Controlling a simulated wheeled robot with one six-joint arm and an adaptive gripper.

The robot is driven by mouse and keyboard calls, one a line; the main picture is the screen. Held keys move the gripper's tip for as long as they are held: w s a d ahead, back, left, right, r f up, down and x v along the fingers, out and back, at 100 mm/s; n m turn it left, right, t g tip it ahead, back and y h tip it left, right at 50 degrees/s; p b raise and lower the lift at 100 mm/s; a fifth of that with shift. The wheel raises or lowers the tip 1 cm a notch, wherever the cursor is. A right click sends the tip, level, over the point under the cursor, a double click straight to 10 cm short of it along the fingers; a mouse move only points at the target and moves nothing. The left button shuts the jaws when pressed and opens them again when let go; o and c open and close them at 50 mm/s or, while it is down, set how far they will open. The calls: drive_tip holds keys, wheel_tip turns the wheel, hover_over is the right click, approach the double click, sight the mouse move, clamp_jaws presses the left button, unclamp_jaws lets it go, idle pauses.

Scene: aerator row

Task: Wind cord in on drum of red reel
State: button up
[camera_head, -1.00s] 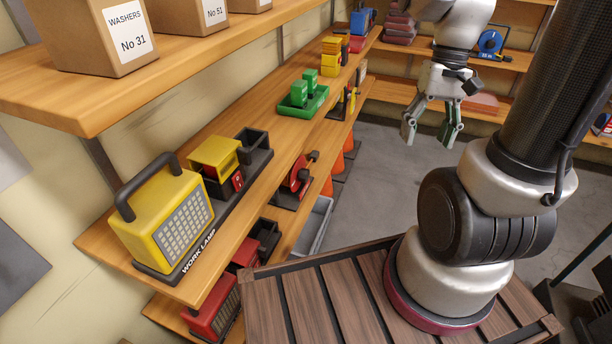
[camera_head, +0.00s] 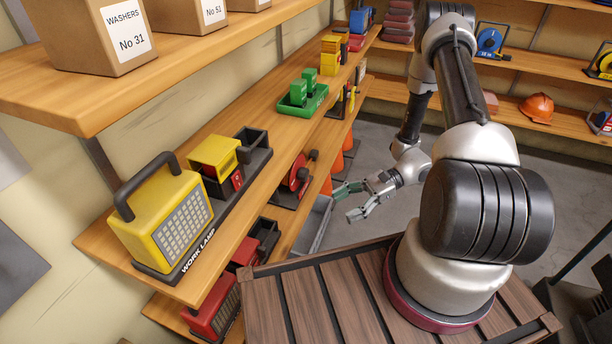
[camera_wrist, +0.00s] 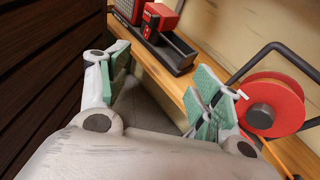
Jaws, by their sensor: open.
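The red reel (camera_head: 298,173) stands on the lower shelf at the left, in a dark frame with a dark knob. In the wrist view, the red reel (camera_wrist: 284,88) is at the right, close beside one finger, with a dark round centre and a dark bent bar behind it. A small white piece shows at its near edge; I cannot tell if it is cord. My gripper (camera_head: 347,202) is open and empty to the right of the reel in the head view. It also shows in the wrist view (camera_wrist: 160,72), with green finger pads. Contact with the reel is unclear.
A work lamp (camera_head: 163,217) and a green tray (camera_head: 318,101) stand on the shelf above. Red units with a dark bin (camera_wrist: 172,52) sit along the reel's shelf. A grey crate (camera_head: 317,226) and orange cones (camera_head: 347,143) are below. Floor is open behind my arm.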

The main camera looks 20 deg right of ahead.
drive_tip(key=w+a+f+m+t+y, duration=0.1)
drive_tip(key=w+a+f+m+t, duration=0.2)
drive_tip(key=w+f+m+t, duration=0.4)
drive_tip(key=m+t, duration=0.2)
drive_tip(key=t, duration=0.3)
approach(307, 175)
drive_tip(key=x, duration=0.3)
drive_tip(key=shift+h, duration=0.4)
drive_tip(key=shift+x, duration=3.75)
drive_tip(key=shift+w, duration=0.1)
drive_tip(key=c, duration=1)
